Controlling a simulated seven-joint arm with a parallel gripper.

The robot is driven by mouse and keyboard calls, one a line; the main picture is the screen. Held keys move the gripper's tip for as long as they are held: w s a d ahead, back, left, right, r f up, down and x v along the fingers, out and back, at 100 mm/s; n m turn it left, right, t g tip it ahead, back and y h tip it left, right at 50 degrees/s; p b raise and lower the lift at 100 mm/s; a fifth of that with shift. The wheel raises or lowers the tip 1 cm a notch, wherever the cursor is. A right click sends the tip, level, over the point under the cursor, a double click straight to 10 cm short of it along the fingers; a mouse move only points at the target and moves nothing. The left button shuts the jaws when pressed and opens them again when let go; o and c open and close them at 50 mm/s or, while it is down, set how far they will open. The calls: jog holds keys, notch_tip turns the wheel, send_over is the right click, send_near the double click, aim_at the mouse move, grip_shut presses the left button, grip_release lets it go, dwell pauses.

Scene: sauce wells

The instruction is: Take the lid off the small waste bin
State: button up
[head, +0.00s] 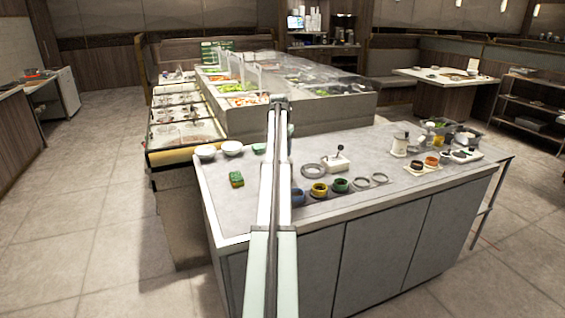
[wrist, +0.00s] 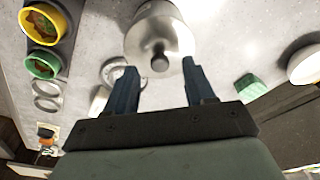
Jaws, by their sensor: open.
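The small waste bin (wrist: 158,25) shows in the wrist view as a shiny metal round body with a dark knob (wrist: 160,62) on its lid, at the top middle. My gripper (wrist: 158,74) is open, its two dark blue fingers apart on either side of the knob in the picture. I cannot tell whether the fingers touch the lid or how far above it they are. The lid appears to be on the bin.
A green sponge (head: 236,180) and white bowls (head: 231,147) lie left of my arm. Free counter lies at front left.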

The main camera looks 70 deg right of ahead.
notch_tip(320, 180, down, 2)
jog(key=shift+d+f, duration=0.15)
grip_shut()
dwell(0.5)
